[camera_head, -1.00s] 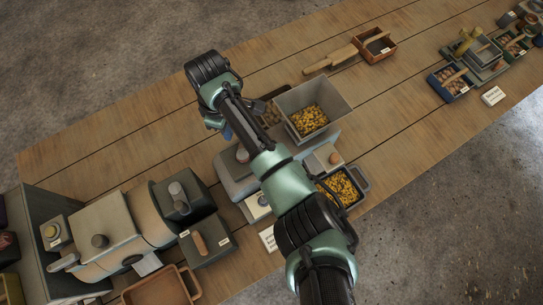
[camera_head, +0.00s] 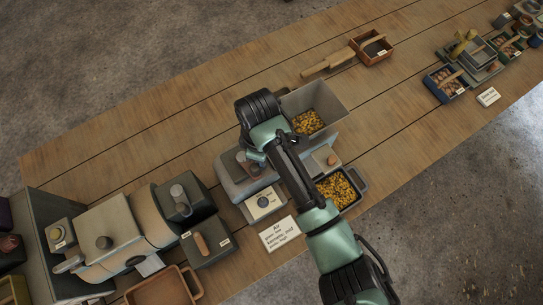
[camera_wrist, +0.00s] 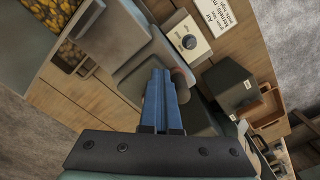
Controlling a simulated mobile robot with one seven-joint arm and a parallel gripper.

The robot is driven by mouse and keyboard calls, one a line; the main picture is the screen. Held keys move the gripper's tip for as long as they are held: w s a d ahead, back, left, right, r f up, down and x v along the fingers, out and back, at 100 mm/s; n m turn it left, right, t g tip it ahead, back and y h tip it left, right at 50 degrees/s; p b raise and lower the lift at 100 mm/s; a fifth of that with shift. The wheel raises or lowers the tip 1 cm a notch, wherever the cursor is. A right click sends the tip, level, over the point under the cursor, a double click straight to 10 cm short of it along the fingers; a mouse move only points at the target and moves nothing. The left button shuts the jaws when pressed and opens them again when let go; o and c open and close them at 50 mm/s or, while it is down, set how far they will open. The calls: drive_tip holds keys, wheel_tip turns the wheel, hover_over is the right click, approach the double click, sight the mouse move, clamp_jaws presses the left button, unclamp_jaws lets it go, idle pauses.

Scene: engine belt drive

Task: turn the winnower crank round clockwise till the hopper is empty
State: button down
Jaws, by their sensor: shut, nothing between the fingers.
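The winnower (camera_head: 233,184) is a grey machine mid-table. Its open grey hopper (camera_head: 328,100) holds yellow kernels (camera_head: 308,121). My arm crosses over its middle and hides part of it. My wrist is above the body, left of the hopper. In the wrist view my gripper (camera_wrist: 161,75) shows blue fingers pressed together, empty, over the grey body. A reddish knob (camera_wrist: 184,77) shows just behind the fingertips; I cannot tell whether it is the crank's grip or whether the fingers touch it. A dark-rimmed tray (camera_head: 364,178) of kernels stands at the front right.
A white dial panel (camera_head: 264,203) and a printed card (camera_head: 280,234) are in front. A green-and-beige machine (camera_head: 115,230) and a dark box (camera_head: 207,243) stand left. A wooden scoop (camera_head: 328,65) and a small brown box (camera_head: 374,48) lie behind. The table at back left is clear.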

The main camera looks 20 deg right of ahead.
drive_tip(key=a, duration=0.1)
drive_tip(key=s+a, duration=0.1)
drive_tip(key=a, duration=0.3)
drive_tip(key=shift+s, duration=0.4)
drive_tip(key=w+a, duration=0.1)
drive_tip(key=a+b, duration=0.1)
drive_tip(key=w+a+b, duration=0.1)
drive_tip(key=a, duration=0.1)
drive_tip(key=shift+w+f, duration=0.25)
drive_tip(key=shift+w, duration=0.1)
drive_tip(key=w+b, duration=0.4)
drive_tip(key=w, duration=0.1)
drive_tip(key=shift+a+f, duration=0.1)
drive_tip(key=shift+a, duration=0.1)
drive_tip(key=w+d+b, duration=0.2)
drive_tip(key=b, duration=0.1)
drive_tip(key=shift+w+d+b, duration=0.3)
drive_tip(key=shift+w, duration=0.05)
drive_tip(key=shift+w+d+r, duration=0.1)
drive_tip(key=shift+d+r, duration=0.15)
drive_tip(key=shift+r, duration=0.05)
wheel_tip(320, 180, up, 8)
drive_tip(key=p, duration=0.8)
